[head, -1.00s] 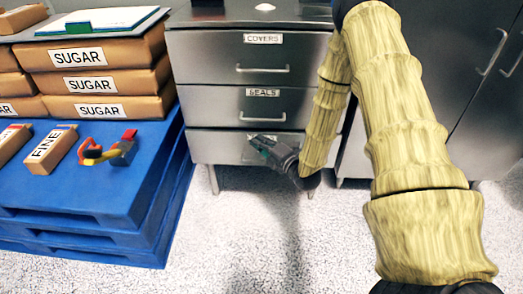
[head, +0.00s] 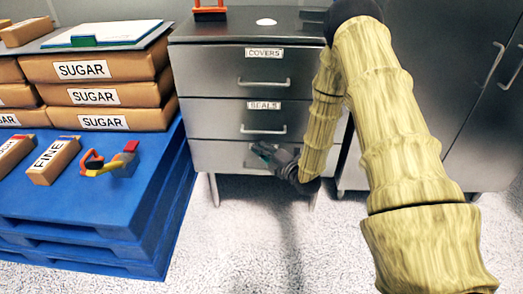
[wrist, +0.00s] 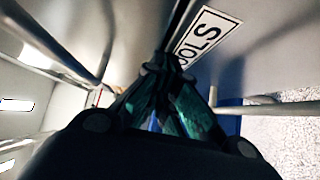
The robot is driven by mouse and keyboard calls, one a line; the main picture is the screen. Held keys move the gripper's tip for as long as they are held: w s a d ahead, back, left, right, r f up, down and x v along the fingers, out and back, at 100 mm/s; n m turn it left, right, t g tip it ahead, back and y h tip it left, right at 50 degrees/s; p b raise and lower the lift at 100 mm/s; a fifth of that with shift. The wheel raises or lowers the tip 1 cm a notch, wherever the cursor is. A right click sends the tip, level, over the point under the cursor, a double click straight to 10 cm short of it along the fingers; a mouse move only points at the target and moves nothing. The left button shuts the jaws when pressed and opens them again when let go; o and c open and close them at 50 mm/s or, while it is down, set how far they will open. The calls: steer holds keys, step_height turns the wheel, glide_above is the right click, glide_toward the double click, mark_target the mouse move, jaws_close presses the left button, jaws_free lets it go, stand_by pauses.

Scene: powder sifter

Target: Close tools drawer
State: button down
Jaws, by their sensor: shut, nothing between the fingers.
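The tools drawer (head: 220,157) is the bottom drawer of the grey metal cabinet, below the COVERS and SEALS drawers. Its front looks about flush with those above, but I cannot tell whether a small gap remains. My gripper (head: 259,150) is shut and empty, with its tips at the upper part of this drawer's front. My gripper and arm hide the drawer's label and right part in the head view. In the wrist view, the end of the TOOLS label (wrist: 207,40) shows close beyond the dark green fingers (wrist: 165,75). Contact is not clear.
The SEALS drawer (head: 215,118) and COVERS drawer (head: 210,70) look shut, with bar handles. A blue pallet (head: 60,205) with sugar boxes stands at the left. A tall dark cabinet (head: 430,100) stands at the right. Speckled floor in front is clear.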

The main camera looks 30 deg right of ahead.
steer(key=shift+w+d+r, duration=0.15)
steer(key=shift+w, duration=0.05)
steer(key=s+p, duration=0.3)
steer(key=s, duration=1.1)
steer(key=s+a+f+m+g+h, duration=0.2)
steer(key=s+a+f+m+g, duration=0.35)
steer(key=f, duration=0.35)
steer(key=s+a+f+m+g+h, duration=0.1)
steer(key=s+a+f+m+g, duration=0.4)
steer(key=f, duration=0.4)
steer(key=s+a+f+m+g, duration=0.2)
steer(key=s+m, duration=0.2)
steer(key=s, duration=0.3)
steer(key=s+a+f+m+g+h, duration=0.1)
steer(key=s+m+g, duration=0.2)
steer(key=s, duration=0.5)
steer(key=s+a+f+m+g, duration=0.2)
steer(key=s+m, duration=0.2)
steer(key=s, duration=0.3)
step_height(320, 180, up, 30)
steer(key=p, duration=2.9)
steer(key=shift+p, duration=0.4)
